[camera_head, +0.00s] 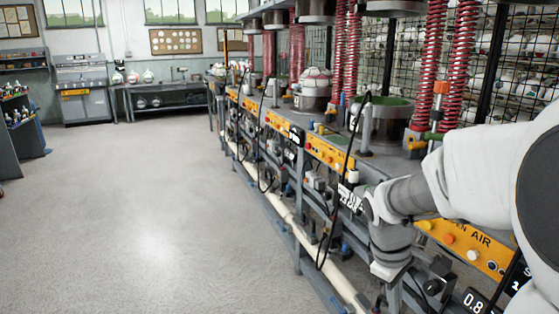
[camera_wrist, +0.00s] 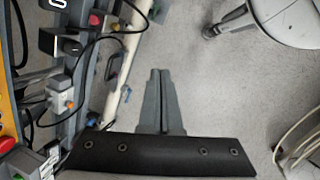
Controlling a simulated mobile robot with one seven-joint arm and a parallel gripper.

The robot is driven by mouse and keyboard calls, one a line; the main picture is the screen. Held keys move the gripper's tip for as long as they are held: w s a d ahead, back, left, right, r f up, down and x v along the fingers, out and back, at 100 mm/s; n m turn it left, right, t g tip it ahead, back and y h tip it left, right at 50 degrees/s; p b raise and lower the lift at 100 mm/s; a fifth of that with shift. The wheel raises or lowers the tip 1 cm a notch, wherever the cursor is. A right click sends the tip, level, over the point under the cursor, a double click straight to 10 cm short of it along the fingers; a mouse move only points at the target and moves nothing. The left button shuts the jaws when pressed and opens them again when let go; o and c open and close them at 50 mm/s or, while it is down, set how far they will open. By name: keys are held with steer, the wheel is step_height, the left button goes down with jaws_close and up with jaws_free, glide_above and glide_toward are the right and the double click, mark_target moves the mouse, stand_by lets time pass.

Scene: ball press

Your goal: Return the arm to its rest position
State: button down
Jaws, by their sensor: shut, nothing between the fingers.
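My arm (camera_head: 470,170) comes in from the right in the head view, white near its base end and grey toward the wrist. It bends downward in front of the press bench. In the wrist view my gripper (camera_wrist: 160,75) has its two grey fingers together with nothing between them. The fingertips point over bare grey floor, just right of the bench's lower pipe. I cannot make out the fingers in the head view.
A press bench (camera_head: 322,150) with yellow button panels, hoses and red springs runs along the right. A black cable (camera_wrist: 70,70) hangs near my gripper. The grey floor (camera_head: 140,200) on the left is clear. A round white base (camera_wrist: 285,20) stands at the upper right.

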steer(key=s+a+r+m+t+y, duration=0.1)
steer(key=s+a+r+m+t, duration=0.3)
steer(key=s, duration=0.3)
steer(key=s+a+r+m+t+y, duration=0.2)
steer(key=s+a+r+m, duration=0.2)
steer(key=s+r, duration=0.2)
step_height(320, 180, up, 21)
steer(key=p, duration=2.1)
steer(key=shift+w, duration=0.1)
